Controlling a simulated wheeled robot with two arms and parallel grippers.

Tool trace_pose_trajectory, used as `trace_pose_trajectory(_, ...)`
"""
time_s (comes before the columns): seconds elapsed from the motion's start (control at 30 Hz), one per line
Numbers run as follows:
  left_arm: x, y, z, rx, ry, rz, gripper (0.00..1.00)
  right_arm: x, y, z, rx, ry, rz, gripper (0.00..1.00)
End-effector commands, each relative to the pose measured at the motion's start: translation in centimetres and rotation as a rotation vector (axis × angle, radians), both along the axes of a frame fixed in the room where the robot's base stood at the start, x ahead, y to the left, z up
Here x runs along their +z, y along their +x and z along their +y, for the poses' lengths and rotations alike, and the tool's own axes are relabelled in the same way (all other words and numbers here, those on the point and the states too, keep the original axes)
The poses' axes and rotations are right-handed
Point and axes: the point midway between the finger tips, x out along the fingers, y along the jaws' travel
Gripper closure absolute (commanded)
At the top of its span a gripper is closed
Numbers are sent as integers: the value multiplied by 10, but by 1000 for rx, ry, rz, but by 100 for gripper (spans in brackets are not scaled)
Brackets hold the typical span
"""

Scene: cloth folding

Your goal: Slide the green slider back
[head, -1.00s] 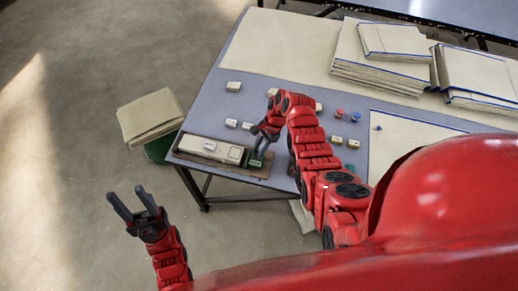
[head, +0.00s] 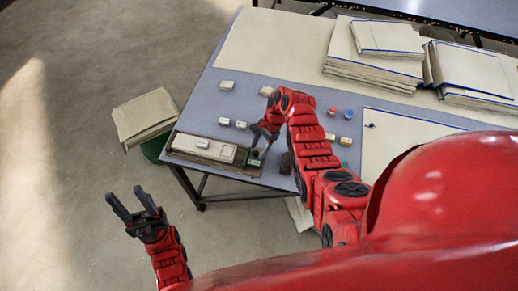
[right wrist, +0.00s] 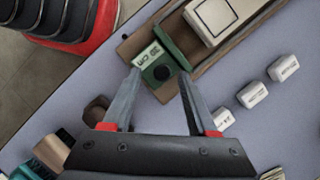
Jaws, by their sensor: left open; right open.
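The green slider (head: 254,159) sits at the right end of a wooden base (head: 238,170) on the table. In the right wrist view the slider (right wrist: 158,52) has a pale "30 cm" label and a dark round knob. My right gripper (head: 259,147) is open and over the slider. Its fingertips (right wrist: 160,80) lie on either side of the knob in the right wrist view; I cannot tell whether they touch the slider. A pale block (head: 203,147) lies on the base beside the slider. My left gripper (head: 131,203) is open and empty, away from the table above the floor.
Small pale labelled blocks (head: 227,85) are scattered on the grey-blue table (head: 255,95). Red (head: 331,111) and blue (head: 348,114) pieces lie to the right. Stacked boards (head: 372,67) fill the back. A stool with pale sheets (head: 146,115) stands left of the table.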

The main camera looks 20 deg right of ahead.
Motion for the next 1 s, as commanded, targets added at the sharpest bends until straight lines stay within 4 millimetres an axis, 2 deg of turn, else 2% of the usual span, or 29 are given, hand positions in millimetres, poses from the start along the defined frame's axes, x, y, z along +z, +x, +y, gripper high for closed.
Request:
trace_pose_trajectory(0.17,-8,0,0,0,0,0,50,20,3,-11,-2,-3,-7,42)
trace_pose_trajectory(0.3,-18,0,0,0,0,0,50,47,5,-24,-3,-4,-6,42)
trace_pose_trajectory(0.33,-10,0,0,0,0,0,50,60,6,-26,-3,-3,-6,42)
trace_pose_trajectory(0.43,-1,0,0,0,0,0,50,84,7,-36,-4,-3,-7,42)
trace_pose_trajectory(0.5,20,0,0,0,0,0,50,105,8,-43,-5,-4,-2,42)
trace_pose_trajectory(0.6,36,0,0,0,0,0,50,124,9,-51,-4,-2,-1,42)
trace_pose_trajectory(0.8,54,0,0,0,0,0,50,148,11,-64,-4,-2,0,42)
trace_pose_trajectory(1.0,58,0,0,0,0,0,50,154,12,-68,-3,0,-1,42)
